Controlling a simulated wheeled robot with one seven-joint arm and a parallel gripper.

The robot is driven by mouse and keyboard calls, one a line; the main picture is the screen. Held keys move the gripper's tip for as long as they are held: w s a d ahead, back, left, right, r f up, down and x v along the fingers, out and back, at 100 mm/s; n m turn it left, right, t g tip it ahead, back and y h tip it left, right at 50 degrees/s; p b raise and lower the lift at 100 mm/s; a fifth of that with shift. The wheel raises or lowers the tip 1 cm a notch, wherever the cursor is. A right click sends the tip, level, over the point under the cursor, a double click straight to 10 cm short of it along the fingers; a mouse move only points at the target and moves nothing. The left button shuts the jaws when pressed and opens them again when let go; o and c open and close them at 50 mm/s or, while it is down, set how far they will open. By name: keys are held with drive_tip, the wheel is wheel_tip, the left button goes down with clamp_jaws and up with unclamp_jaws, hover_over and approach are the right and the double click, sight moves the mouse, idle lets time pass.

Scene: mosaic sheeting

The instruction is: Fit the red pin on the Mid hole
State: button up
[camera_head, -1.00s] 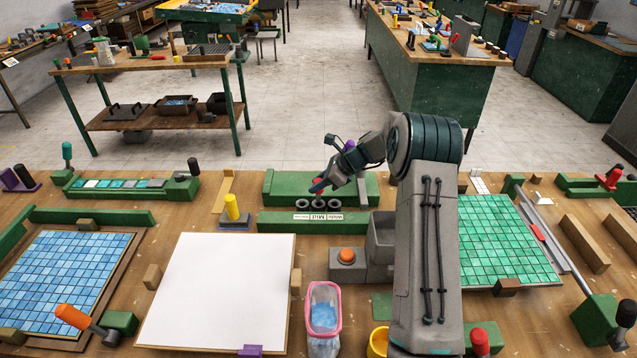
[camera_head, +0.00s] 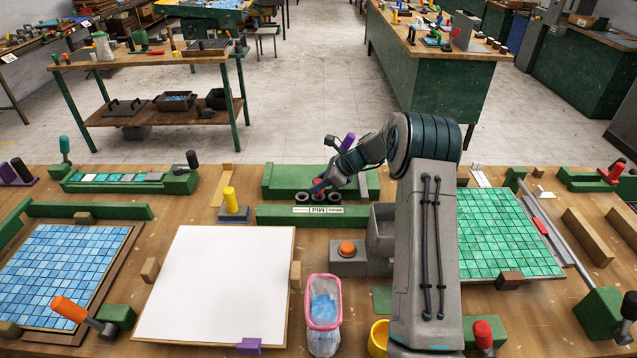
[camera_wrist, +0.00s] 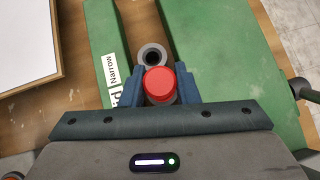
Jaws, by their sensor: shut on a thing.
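The red pin (camera_wrist: 159,84) is between the blue jaws of my gripper (camera_wrist: 160,88), seen from above in the wrist view. In the head view my gripper (camera_head: 319,187) is right above the middle of three dark-rimmed holes. The green fixture (camera_head: 277,216) has a label (camera_head: 318,211) with "Mid" at its centre. In the wrist view the "Narrow" end of the label (camera_wrist: 113,72) and a grey-rimmed hole (camera_wrist: 152,56) show beyond the pin. The pin hides the Mid hole and its own lower end, so I cannot tell whether it is in the hole.
A white board (camera_head: 218,285) and a pink-rimmed bin (camera_head: 323,300) are nearer.

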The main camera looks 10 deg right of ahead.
drive_tip(key=shift+f+b, duration=0.6)
drive_tip(key=shift+f, duration=0.45)
drive_tip(key=shift+f, duration=0.1)
drive_tip(key=o, duration=1.1)
drive_tip(key=b+v, duration=0.2)
drive_tip(key=v, duration=1.2)
drive_tip(key=shift+b, duration=0.35)
